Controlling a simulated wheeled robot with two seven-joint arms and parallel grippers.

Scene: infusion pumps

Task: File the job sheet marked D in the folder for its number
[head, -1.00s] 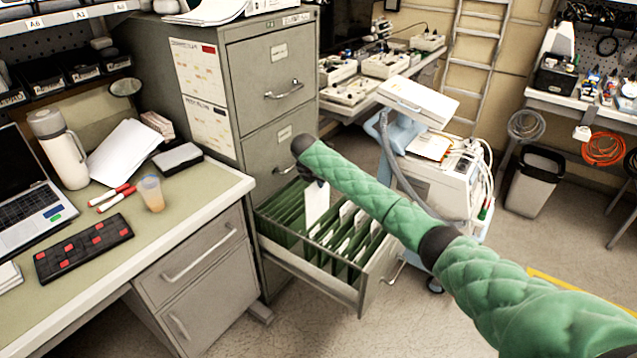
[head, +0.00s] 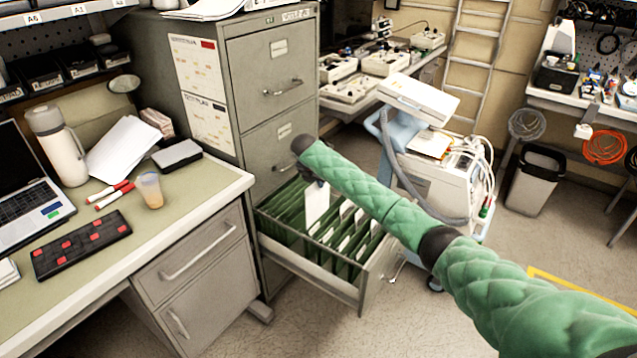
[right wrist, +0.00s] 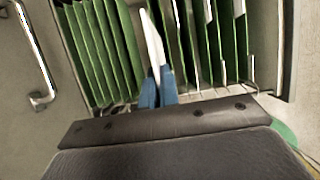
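The job sheet (head: 316,203) is a white sheet hanging upright below my right gripper (head: 312,180), over the open file drawer (head: 376,285). My right gripper is shut on the sheet's top edge; in the right wrist view its blue fingertips (right wrist: 157,88) pinch the white sheet (right wrist: 152,40). The green folders (head: 290,215) hang in a row in the drawer, several with white tabs. The sheet's lower edge is among or just in front of the folders; I cannot tell which. My left gripper is not in view.
The drawer belongs to a grey filing cabinet (head: 270,100). A desk (head: 190,215) at left holds a laptop (head: 30,200), flask (head: 58,145), cup (head: 151,190) and markers (head: 110,195). A wheeled cart (head: 440,185) with equipment stands just behind the drawer, right.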

